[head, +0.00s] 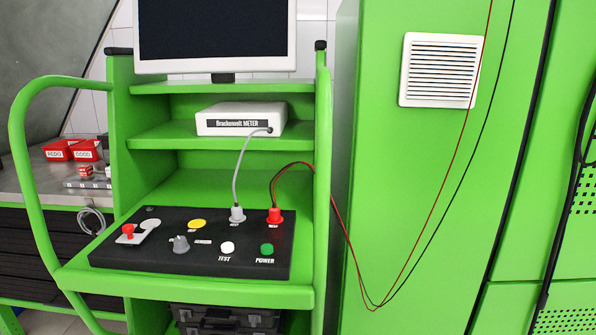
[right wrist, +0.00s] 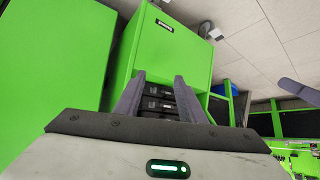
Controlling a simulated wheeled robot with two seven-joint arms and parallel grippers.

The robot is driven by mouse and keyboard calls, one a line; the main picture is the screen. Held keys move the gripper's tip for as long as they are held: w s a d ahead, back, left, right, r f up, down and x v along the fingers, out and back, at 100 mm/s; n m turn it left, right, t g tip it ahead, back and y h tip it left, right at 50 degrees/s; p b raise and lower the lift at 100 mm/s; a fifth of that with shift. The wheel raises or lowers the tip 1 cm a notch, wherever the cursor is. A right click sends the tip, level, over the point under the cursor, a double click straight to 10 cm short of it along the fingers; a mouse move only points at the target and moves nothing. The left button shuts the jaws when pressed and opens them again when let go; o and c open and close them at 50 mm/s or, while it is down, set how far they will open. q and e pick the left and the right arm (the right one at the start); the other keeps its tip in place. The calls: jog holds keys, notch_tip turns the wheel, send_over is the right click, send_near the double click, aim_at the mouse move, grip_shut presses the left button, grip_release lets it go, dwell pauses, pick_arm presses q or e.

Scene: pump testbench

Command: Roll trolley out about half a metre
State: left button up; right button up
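The green trolley (head: 190,285) stands in the middle of the head view, with a curved tubular rail (head: 20,150) on its left and an upright rail (head: 322,180) on its right. It carries a monitor (head: 215,28), a white meter box (head: 240,118) and a black control panel (head: 140,258). No gripper touches it in the head view, where neither gripper shows. My right gripper (right wrist: 159,80) shows in the right wrist view with its two grey fingers spread and nothing held between them. Dark cases show beyond the gap. My left gripper is out of view.
A tall green cabinet (head: 400,170) stands close at the trolley's right, with red and black cables hanging before it. At left, a grey workbench (head: 50,180) holds red bins (head: 85,150). Black cases (head: 225,318) sit low in the trolley. The floor is mostly hidden.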

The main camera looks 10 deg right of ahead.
jog(key=w+a+r+t, duration=0.1)
jog(key=w+r, duration=0.7)
jog(key=r, duration=0.3)
jog(key=m+t+h+p, duration=0.2)
jog(key=m+t+h, duration=0.2)
jog(key=t, duration=0.4)
send_near(325, 188)
jog(key=w, duration=0.4)
jog(key=shift+w+d, duration=0.15)
jog(key=shift+w, duration=0.25)
jog(key=w, duration=0.7)
jog(key=shift+w+d+p, duration=0.35)
jog(key=shift+w, duration=0.05)
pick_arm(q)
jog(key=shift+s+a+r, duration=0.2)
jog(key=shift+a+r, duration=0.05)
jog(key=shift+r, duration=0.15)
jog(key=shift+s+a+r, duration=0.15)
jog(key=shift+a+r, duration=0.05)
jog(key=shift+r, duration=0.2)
pick_arm(e)
jog(key=shift+w+f, duration=0.1)
jog(key=shift+w, duration=1.05)
grip_shut()
jog(key=shift+d, duration=0.1)
